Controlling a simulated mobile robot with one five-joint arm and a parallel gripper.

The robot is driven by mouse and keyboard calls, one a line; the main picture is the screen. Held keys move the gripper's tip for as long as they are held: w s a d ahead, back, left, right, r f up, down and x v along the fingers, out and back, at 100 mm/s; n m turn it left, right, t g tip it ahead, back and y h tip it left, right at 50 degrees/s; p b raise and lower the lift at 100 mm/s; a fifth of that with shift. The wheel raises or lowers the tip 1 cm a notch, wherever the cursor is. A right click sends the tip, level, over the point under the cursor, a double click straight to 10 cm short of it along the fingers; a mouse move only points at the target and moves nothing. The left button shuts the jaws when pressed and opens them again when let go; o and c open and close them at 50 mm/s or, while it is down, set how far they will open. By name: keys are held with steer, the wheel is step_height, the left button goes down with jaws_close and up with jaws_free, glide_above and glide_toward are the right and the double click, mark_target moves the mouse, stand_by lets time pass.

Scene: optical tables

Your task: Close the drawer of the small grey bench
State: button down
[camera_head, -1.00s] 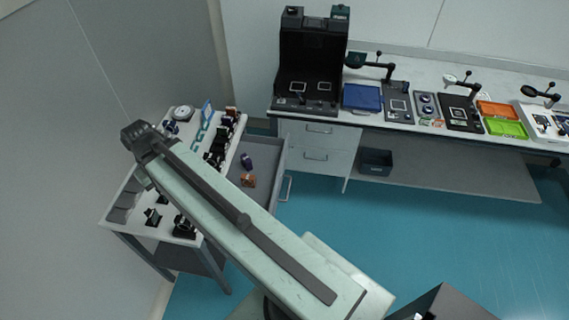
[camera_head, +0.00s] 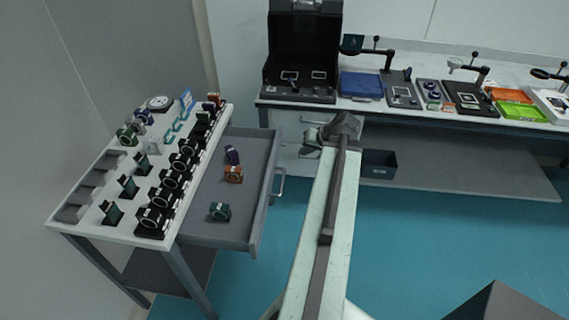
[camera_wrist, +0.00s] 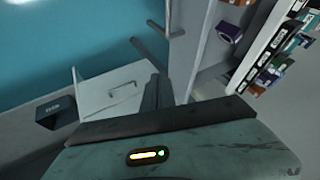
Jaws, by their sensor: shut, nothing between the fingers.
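The small grey bench (camera_head: 75,222) stands at the left against the wall. Its drawer (camera_head: 205,200) is pulled out to the right, with a bar handle (camera_head: 279,184) on its front. A purple mount (camera_head: 232,155), an orange mount (camera_head: 233,174) and a dark green mount (camera_head: 220,211) lie in the drawer. My gripper (camera_head: 310,143) is shut and empty, to the right of the drawer front and apart from it. In the wrist view my gripper's dark fingers (camera_wrist: 156,92) point toward the drawer handle (camera_wrist: 150,45); the drawer front (camera_wrist: 186,45) is beside it.
Several black optics mounts (camera_head: 172,186) stand on the bench top. The long white bench (camera_head: 420,118) at the back has trays and instruments, with white drawers and a dark bin (camera_head: 379,165) underneath.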

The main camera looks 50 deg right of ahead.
steer(key=w+a+f+b, duration=0.1)
steer(key=w+f+b, duration=0.6)
steer(key=w+b, duration=0.1)
steer(key=shift+w+a+f, duration=0.25)
steer(key=shift+w+f, duration=0.15)
steer(key=shift+w, duration=0.4)
